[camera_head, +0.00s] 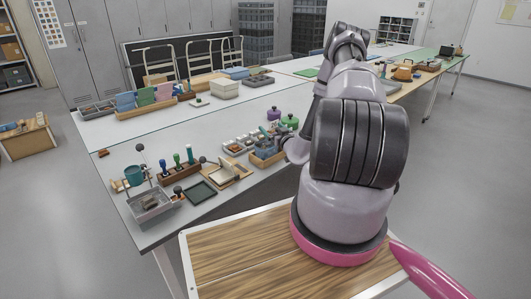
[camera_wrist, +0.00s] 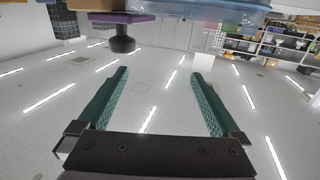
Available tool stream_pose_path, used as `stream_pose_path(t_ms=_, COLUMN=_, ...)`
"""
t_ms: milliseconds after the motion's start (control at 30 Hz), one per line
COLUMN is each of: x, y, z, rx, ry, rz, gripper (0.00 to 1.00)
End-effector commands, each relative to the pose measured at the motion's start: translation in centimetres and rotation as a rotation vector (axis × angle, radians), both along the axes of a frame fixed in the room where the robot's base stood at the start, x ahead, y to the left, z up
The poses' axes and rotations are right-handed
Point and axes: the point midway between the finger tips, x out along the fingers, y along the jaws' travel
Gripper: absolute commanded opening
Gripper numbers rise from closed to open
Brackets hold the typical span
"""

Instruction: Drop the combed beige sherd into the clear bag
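My gripper (camera_wrist: 160,73) shows in the wrist view with its two green fingers wide apart and nothing between them. In the head view my arm reaches over the near table, and my gripper cannot be made out clearly. I cannot pick out the combed beige sherd in either view. I cannot identify the clear bag for sure either. A pale blue, see-through-looking thing (camera_wrist: 215,12) crosses the top of the wrist view, beyond the fingertips.
The near table (camera_head: 225,209) holds a grey tray (camera_head: 152,210) with a brownish piece inside, a dark flat tray (camera_head: 200,193), a wooden stamp rack (camera_head: 178,178) and a wooden box with blue contents (camera_head: 266,158). A purple-topped dark knob (camera_wrist: 122,42) is near the left finger.

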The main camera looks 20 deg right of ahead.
Motion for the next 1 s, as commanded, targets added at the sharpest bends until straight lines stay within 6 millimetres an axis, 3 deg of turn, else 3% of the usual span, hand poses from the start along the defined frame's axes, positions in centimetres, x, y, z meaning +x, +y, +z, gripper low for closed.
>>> stream_pose_path(t_ms=167, x=-1.2, y=-0.1, z=-0.1, rx=0.001, ry=0.002, rz=-0.001, gripper=1.00)
stream_pose_path(t_ms=600, x=-9.3, y=-0.3, z=-0.1, rx=0.003, ry=0.002, rz=-0.002, gripper=1.00)
stream_pose_path(t_ms=800, x=-10.7, y=-0.4, z=0.0, rx=0.000, ry=0.000, rz=-0.001, gripper=1.00)
stream_pose_path(t_ms=1000, x=-10.8, y=-0.3, z=0.0, rx=0.000, ry=0.000, rz=0.000, gripper=1.00)
